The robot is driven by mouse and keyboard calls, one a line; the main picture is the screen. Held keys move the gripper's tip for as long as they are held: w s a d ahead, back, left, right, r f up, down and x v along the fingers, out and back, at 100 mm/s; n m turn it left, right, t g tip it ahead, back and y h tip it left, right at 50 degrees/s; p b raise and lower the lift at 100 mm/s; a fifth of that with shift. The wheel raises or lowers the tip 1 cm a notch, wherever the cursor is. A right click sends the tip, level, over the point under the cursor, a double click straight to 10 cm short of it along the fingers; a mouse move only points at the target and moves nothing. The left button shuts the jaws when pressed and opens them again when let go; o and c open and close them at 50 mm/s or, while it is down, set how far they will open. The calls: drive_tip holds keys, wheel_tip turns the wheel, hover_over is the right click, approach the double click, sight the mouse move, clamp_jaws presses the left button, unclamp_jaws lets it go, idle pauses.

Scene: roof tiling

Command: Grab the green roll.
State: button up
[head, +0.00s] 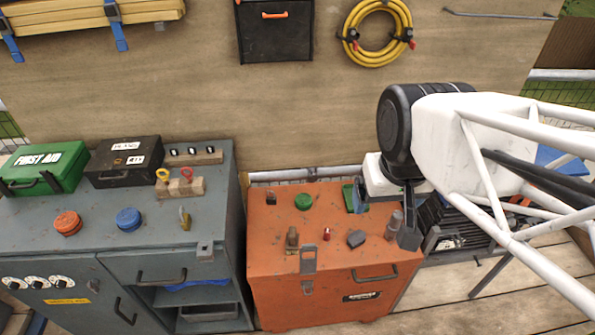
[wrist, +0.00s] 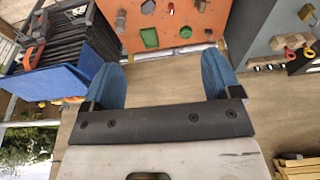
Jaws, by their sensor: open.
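The green roll (head: 303,201) is a small round green piece lying on the back part of the orange chest's top (head: 265,235). It also shows near the top of the wrist view (wrist: 183,32). A flat green rectangular piece (head: 350,198) lies to its right, close to my gripper, and shows in the wrist view (wrist: 150,38). My gripper (wrist: 160,62) is open and empty, with its blue-padded fingers wide apart. In the head view it is over the right end of the chest, to the right of the green roll and apart from it.
A dark block (head: 270,198), a red piece (head: 326,234), a brown piece (head: 292,238) and a grey cylinder (head: 395,222) share the chest top. A grey cabinet (head: 225,190) stands left, with orange (head: 67,223) and blue (head: 129,218) rolls. A wooden wall rises behind.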

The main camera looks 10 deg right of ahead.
drive_tip(key=shift+o, duration=0.9)
drive_tip(key=w+a+f+m+t+y, duration=0.1)
drive_tip(key=w+a+f+m+y, duration=0.3)
drive_tip(key=w, duration=0.4)
drive_tip(key=w+a+f+m+y, duration=0.3)
drive_tip(key=w+f+m, duration=0.2)
drive_tip(key=w, duration=0.3)
drive_tip(key=w+a+f+m+t+y, duration=0.1)
drive_tip(key=w+a+f+m+y, duration=0.3)
drive_tip(key=w, duration=0.4)
drive_tip(key=w+d+f+m+t+h, duration=0.1)
drive_tip(key=w+f+m, duration=0.3)
drive_tip(key=f, duration=0.4)
drive_tip(key=w+d+f+m+t+h, duration=0.1)
drive_tip(key=w+d+f+m+t, duration=0.2)
drive_tip(key=f+m, duration=0.4)
drive_tip(key=w+d+f+m+t+h, duration=0.1)
drive_tip(key=w+d+f+m+t, duration=0.2)
drive_tip(key=f, duration=0.6)
drive_tip(key=w+m, duration=0.2)
drive_tip(key=shift+w+d+m+h, duration=0.15)
drive_tip(key=shift+w+m+h, duration=0.05)
drive_tip(key=shift+m+h, duration=0.2)
drive_tip(key=shift+f, duration=0.1)
